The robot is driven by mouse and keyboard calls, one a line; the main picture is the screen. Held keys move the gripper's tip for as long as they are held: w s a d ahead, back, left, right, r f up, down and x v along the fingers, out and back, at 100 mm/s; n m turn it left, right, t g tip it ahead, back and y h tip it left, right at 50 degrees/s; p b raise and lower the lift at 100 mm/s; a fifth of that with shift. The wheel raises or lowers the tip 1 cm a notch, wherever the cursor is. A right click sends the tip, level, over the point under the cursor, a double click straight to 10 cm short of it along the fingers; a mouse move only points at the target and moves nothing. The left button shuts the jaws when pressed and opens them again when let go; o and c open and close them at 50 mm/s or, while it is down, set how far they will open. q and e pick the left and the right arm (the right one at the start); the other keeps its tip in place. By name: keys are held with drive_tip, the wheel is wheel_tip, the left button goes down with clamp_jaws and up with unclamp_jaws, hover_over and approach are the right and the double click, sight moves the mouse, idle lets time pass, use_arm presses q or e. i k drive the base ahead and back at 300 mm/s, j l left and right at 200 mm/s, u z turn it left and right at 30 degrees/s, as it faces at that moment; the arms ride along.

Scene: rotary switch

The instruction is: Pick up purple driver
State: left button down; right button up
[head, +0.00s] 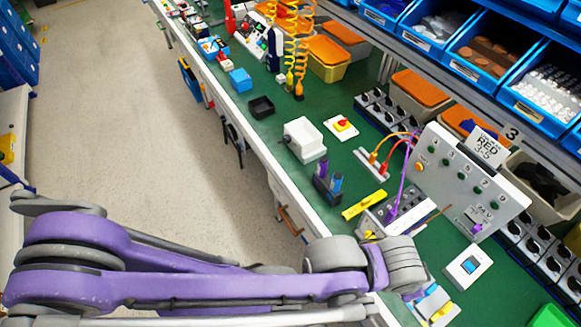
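A small dark holder (326,191) stands on the green bench, near its front edge. Two upright handles stick out of it: a purple one (322,169), which looks like the purple driver, and a bluer one (336,182) beside it. My purple and grey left arm reaches in from the left across the lower part of the head view. Its grey wrist end is over the bench, below and right of the holder and apart from it. No gripper fingers can be made out. My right gripper does not show.
A white box (304,140) stands behind the holder, and a yellow tool (364,204) lies to its right. A grey panel (470,180) with cables stands further right. A white switch unit (468,267) lies near my wrist. Blue bins (480,55) line the back.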

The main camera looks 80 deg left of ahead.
sight(322, 162)
drive_tip(key=u, duration=2.55)
drive_tip(key=i+j+u, duration=0.5)
drive_tip(key=j, duration=0.1)
